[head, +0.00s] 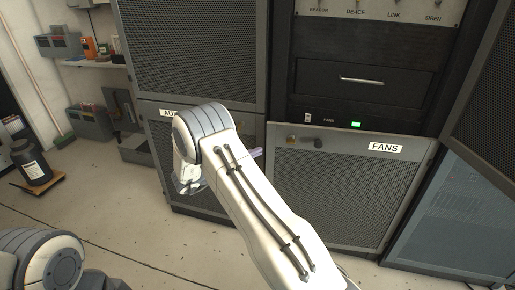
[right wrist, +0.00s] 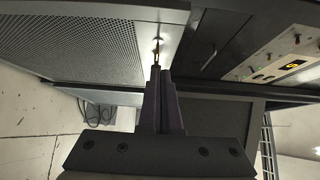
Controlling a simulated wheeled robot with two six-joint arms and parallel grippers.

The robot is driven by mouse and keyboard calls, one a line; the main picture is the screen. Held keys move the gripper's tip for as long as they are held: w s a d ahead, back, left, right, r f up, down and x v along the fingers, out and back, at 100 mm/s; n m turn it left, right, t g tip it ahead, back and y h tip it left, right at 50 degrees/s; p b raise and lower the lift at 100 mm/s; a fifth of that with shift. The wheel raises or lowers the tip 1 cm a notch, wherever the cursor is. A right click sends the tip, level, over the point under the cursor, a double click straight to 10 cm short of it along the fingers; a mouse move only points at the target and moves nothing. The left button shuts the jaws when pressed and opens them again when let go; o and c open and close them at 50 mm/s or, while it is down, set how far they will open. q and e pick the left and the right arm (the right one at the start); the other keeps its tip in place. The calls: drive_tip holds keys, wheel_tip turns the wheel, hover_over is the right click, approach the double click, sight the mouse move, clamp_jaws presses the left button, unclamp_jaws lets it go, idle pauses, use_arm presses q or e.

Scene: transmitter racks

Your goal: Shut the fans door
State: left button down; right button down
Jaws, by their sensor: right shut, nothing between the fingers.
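The fans door (head: 335,195) is a grey mesh panel with a white FANS label, low on the middle rack in the head view. It looks near its frame; I cannot tell whether it is flush. A small latch (head: 291,139) and a round knob (head: 318,143) sit along its top edge. My right gripper (head: 259,152) is mostly hidden behind my arm, with its purple fingertips by the door's left edge. My left gripper is out of view.
A drawer with a handle (head: 361,80) and a switch panel (head: 390,12) are above the door. The AUX door (head: 155,130) is to its left. Another mesh panel (head: 490,100) angles in at right. Toolboxes and a dark container (head: 28,160) stand at left; the floor between is clear.

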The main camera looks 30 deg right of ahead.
drive_tip(key=d, duration=0.3)
drive_tip(key=w+d+b, duration=0.1)
drive_tip(key=d, duration=0.2)
drive_tip(key=w+d, duration=0.1)
drive_tip(key=d, duration=0.3)
drive_tip(key=shift+w+d, duration=0.1)
drive_tip(key=shift+w, duration=0.1)
drive_tip(key=shift+w+d, duration=0.3)
